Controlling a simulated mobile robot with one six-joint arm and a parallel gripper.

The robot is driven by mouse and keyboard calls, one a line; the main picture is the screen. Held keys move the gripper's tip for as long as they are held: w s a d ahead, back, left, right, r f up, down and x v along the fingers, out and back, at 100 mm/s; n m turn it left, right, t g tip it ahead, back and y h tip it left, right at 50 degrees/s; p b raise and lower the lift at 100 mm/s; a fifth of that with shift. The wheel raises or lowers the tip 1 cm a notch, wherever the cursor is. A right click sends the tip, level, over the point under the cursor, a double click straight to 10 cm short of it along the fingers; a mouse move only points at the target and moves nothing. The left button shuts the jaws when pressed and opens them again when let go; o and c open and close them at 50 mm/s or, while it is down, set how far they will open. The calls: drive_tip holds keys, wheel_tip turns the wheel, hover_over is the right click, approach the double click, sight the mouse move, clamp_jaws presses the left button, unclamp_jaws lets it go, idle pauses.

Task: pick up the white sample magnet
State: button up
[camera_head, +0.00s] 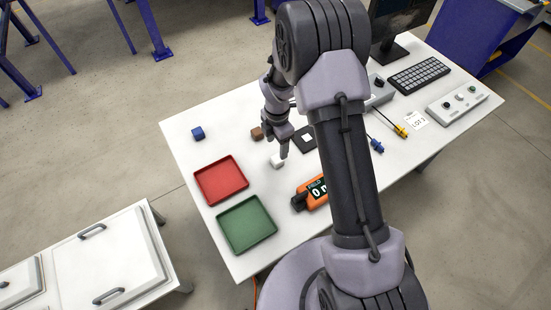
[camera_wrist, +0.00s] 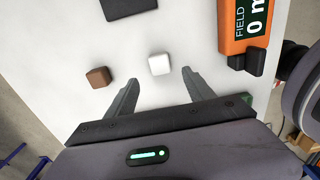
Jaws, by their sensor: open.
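The white sample magnet (camera_wrist: 159,65) is a small white block on the white table. A brown block (camera_wrist: 97,77) lies left of the left finger and also shows in the head view (camera_head: 257,133).
A blue block (camera_head: 198,133), a red tray (camera_head: 220,181) and a green tray (camera_head: 246,224) are on the left of the table. The orange field meter (camera_wrist: 240,25) lies to the right of the magnet. A black square pad (camera_head: 304,139) lies behind.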

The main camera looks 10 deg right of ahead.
sight(277, 158)
wheel_tip(277, 158, down, 3)
drive_tip(key=shift+a+f+b, duration=0.1)
drive_tip(key=shift+f+b, duration=0.1)
drive_tip(key=shift+b, duration=0.15)
wheel_tip(277, 158, down, 6)
drive_tip(key=shift+r+b, duration=0.2)
drive_tip(key=shift+b, duration=1.05)
drive_tip(key=shift+r, duration=0.15)
drive_tip(key=shift+c, duration=0.4)
clamp_jaws()
